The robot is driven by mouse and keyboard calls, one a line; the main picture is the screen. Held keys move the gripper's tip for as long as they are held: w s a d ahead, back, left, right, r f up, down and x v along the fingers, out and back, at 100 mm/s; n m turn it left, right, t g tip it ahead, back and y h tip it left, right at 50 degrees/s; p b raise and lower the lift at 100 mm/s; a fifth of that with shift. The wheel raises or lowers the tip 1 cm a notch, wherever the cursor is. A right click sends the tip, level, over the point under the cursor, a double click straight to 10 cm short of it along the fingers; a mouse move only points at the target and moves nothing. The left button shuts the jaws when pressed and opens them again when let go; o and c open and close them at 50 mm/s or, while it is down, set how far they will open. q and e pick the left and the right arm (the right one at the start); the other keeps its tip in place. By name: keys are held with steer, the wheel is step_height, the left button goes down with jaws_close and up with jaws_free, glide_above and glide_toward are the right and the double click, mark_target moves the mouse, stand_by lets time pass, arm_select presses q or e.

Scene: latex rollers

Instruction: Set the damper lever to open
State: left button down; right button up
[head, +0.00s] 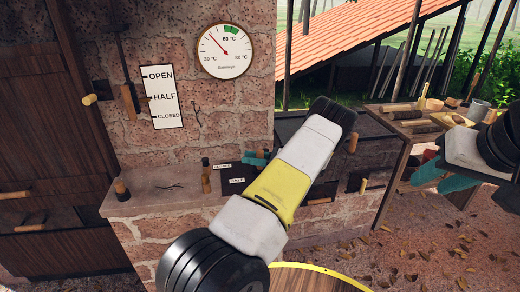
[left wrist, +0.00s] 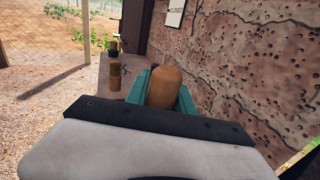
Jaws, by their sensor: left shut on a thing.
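My left gripper (head: 256,158) is at the back of the stone ledge, partly hidden by my own arm. In the left wrist view its teal fingers (left wrist: 168,92) are shut on a rounded wooden handle (left wrist: 166,88), which looks like the damper lever's grip. The lever's shaft is hidden. Small dark plates stand near this gripper; one reads HALF (head: 237,181), and one behind seems to read CLOSED (head: 222,166). A wall sign (head: 163,97) lists OPEN, HALF and CLOSED from top to bottom. My right gripper (head: 440,178) is open and empty at the right.
A dial thermometer (head: 223,51) hangs on the stone wall. A dark wooden door (head: 45,110) is at left. A bench (head: 400,125) with wooden tools is at right.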

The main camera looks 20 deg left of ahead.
arm_select(q)
steer(key=shift+s+d+f, duration=0.1)
steer(key=shift+s+d, duration=0.1)
steer(key=shift+d, duration=0.5)
steer(key=shift+s+d+f, duration=0.1)
steer(key=shift+s+d, duration=0.05)
steer(key=shift+d, duration=0.6)
steer(key=shift+s+d, duration=0.2)
steer(key=shift+d, duration=0.5)
steer(key=c, duration=1.1)
jaws_free()
steer(key=shift+s+d, duration=0.1)
steer(key=shift+d, duration=0.05)
steer(key=shift+r, duration=0.1)
steer(key=shift+r, duration=0.1)
steer(key=w+d, duration=0.1)
steer(key=d, duration=0.6)
steer(key=shift+w+d, duration=0.25)
steer(key=shift+w, duration=0.1)
